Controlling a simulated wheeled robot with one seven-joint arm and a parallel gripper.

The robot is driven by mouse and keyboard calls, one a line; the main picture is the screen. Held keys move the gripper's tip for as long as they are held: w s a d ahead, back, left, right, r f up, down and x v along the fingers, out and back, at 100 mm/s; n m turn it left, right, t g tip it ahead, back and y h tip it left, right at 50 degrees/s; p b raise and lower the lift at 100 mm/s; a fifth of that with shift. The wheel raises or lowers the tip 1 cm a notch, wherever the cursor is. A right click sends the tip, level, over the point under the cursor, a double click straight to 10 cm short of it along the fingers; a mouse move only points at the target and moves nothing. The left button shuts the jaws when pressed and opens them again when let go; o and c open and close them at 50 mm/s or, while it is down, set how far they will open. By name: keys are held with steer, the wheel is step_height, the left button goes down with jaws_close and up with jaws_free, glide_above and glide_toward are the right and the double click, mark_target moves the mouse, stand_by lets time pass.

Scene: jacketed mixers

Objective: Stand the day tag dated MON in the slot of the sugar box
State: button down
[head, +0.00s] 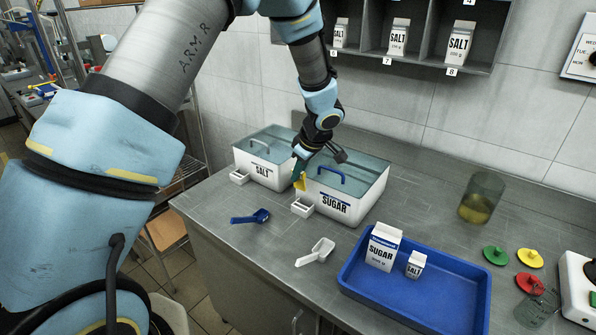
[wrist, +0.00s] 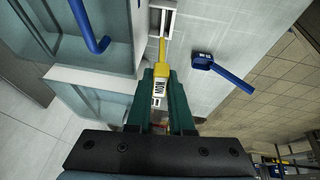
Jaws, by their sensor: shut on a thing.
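The yellow day tag (wrist: 162,66), its white label reading MON, is held between the green fingers of my gripper (wrist: 160,88). The tag also shows in the head view (head: 300,184), with my gripper (head: 299,173) above it. The sugar box (head: 334,205) is white with a clear lid and blue handle. Its white slot holder (head: 303,208) projects from the front left. The tag is just above and slightly left of this holder in the head view and appears apart from it. In the wrist view the holder (wrist: 165,18) lies beyond the tag's tip.
The salt box (head: 262,171) stands left of the sugar box, with its own holder (head: 239,177). A blue scoop (head: 250,216) and white scoop (head: 316,252) lie in front. A blue tray (head: 415,300) with sugar and salt cartons is at right. A glass jar (head: 481,197) stands behind it.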

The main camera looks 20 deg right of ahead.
steer(key=shift+f+b, duration=3.05)
steer(key=shift+b, duration=0.5)
steer(key=shift+f+b, duration=0.45)
steer(key=shift+f, duration=0.85)
steer(key=shift+s+p, duration=0.25)
steer(key=shift+p, duration=0.6)
steer(key=shift+a+f, duration=0.3)
steer(key=shift+f, duration=0.1)
steer(key=shift+c, duration=1.6)
jaws_free()
steer(key=shift+d+r, duration=0.15)
steer(key=shift+d, duration=0.05)
steer(key=shift+r+p, duration=0.15)
steer(key=shift+p, duration=0.2)
step_height(320, 180, up, 7)
steer(key=p, duration=0.8)
